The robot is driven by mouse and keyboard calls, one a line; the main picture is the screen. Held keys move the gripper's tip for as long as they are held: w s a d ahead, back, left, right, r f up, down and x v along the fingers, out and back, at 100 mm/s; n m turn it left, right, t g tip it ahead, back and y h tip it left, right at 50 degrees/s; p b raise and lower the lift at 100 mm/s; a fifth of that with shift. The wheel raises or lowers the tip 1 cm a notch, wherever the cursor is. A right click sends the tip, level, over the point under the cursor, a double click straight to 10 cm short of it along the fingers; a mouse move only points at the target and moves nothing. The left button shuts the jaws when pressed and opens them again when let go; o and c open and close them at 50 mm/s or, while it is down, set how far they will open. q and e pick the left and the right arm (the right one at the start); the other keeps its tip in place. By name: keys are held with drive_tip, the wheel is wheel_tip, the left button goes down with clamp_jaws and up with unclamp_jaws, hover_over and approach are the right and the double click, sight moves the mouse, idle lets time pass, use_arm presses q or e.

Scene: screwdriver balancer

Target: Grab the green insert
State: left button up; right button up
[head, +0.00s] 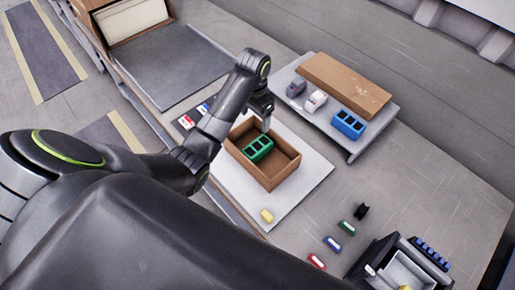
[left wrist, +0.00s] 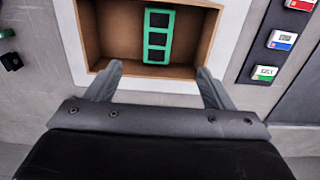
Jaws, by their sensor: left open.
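The green insert (head: 258,149) is a small block with a row of dark square openings. It lies inside an open brown box (head: 281,175), toward one side of it. In the left wrist view the insert (left wrist: 158,36) lies in the box, ahead of my fingers. My left gripper (head: 262,112) is over the box's far edge, above the insert. In the left wrist view my left gripper (left wrist: 160,82) is open, its two fingers wide apart with nothing between them. The fingertips overlap the box's near rim in that view. My right gripper is not in view.
The box stands on a white board (head: 303,195) with a yellow piece (head: 267,215). A raised grey shelf (head: 353,147) at right holds a blue insert (head: 347,124) and a cardboard box (head: 345,85). Small coloured pieces and a dark bin (head: 398,262) are at lower right.

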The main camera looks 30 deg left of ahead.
use_arm(q)
drive_tip(key=b, duration=0.7)
hover_over(257, 146)
drive_tip(key=f, duration=0.7)
drive_tip(key=shift+s+a+f, duration=0.15)
drive_tip(key=shift+a+f, duration=0.1)
drive_tip(key=shift+f, duration=0.05)
wheel_tip(257, 146, down, 3)
drive_tip(key=shift+f+p, duration=0.2)
drive_tip(key=shift+p, duration=0.25)
drive_tip(key=shift+w+d+f+p, duration=0.1)
drive_tip(key=shift+d+f+p, duration=0.1)
drive_tip(key=shift+f, duration=1.35)
drive_tip(key=shift+w+d+f+p, duration=0.1)
drive_tip(key=shift+f+p, duration=0.1)
drive_tip(key=shift+f, duration=1.3)
drive_tip(key=shift+c, duration=0.2)
drive_tip(key=c, duration=1)
